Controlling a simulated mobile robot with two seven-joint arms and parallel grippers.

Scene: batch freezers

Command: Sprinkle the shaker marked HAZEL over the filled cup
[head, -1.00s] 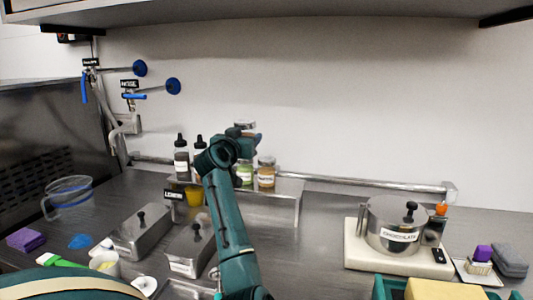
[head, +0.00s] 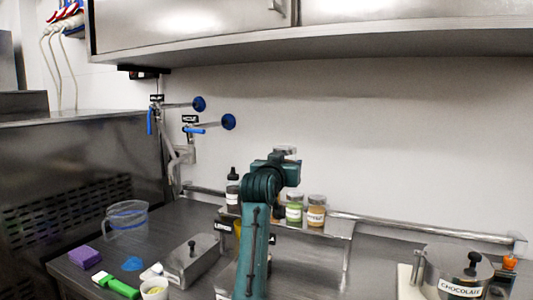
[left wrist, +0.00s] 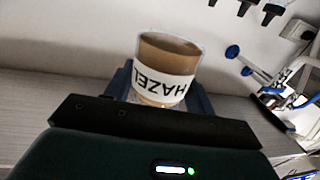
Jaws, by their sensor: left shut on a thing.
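My left gripper (head: 286,165) is shut on the shaker marked HAZEL (left wrist: 165,70). In the left wrist view the shaker has brown contents and a white label that reads upside down. In the head view only its top (head: 286,150) shows above the jaws, higher than the shelf jars. A small pale cup with yellowish contents (head: 154,289) stands at the lower left, well away from the gripper; I cannot tell if it is the filled cup. My right gripper is not in view.
A low metal shelf (head: 340,229) holds a green jar (head: 294,212), a brown jar (head: 316,213) and a dark-capped bottle (head: 232,190). A clear jug (head: 126,221), purple sponge (head: 84,257) and lidded steel pan (head: 192,261) stand left. A CHOCOLATE pot (head: 455,271) stands right. Cabinets hang above.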

